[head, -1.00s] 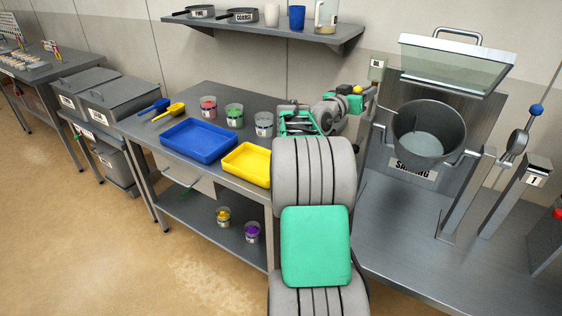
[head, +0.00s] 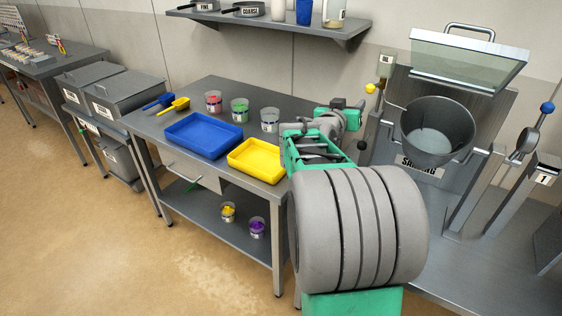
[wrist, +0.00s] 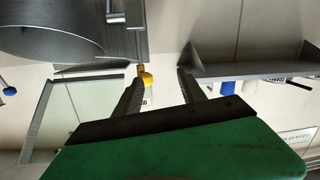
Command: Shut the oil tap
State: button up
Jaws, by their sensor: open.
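The oil tap has a yellow knob (head: 370,88) on a thin pipe left of the grey pan, below a small label plate (head: 386,64). In the wrist view, which is upside down, the yellow knob (wrist: 146,77) shows near the tip of the left finger. My gripper (wrist: 161,79) is open with nothing held, its two dark fingers apart. I cannot tell if a finger touches the knob. In the head view my wrist (head: 335,120) is just left of and below the knob; the fingertips are hard to make out there.
The grey pan (head: 437,130) under a raised glass hood (head: 470,62) stands right of the tap. A wall shelf (head: 270,25) is above left. The table below holds a blue tray (head: 203,135), a yellow tray (head: 255,160) and small cups.

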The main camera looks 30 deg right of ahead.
jog(key=w+a+f+n+y, duration=0.1)
jog(key=a+f+y, duration=0.3)
jog(key=a, duration=0.6)
jog(key=w+a+f+n+y, duration=0.1)
jog(key=a+f+n+y, duration=0.2)
jog(key=a+f, duration=0.3)
jog(key=a+y, duration=0.1)
jog(key=a, duration=0.4)
jog(key=shift+a+f+y+b, duration=0.3)
jog(key=shift+f+b, duration=0.05)
jog(key=shift+b, duration=0.05)
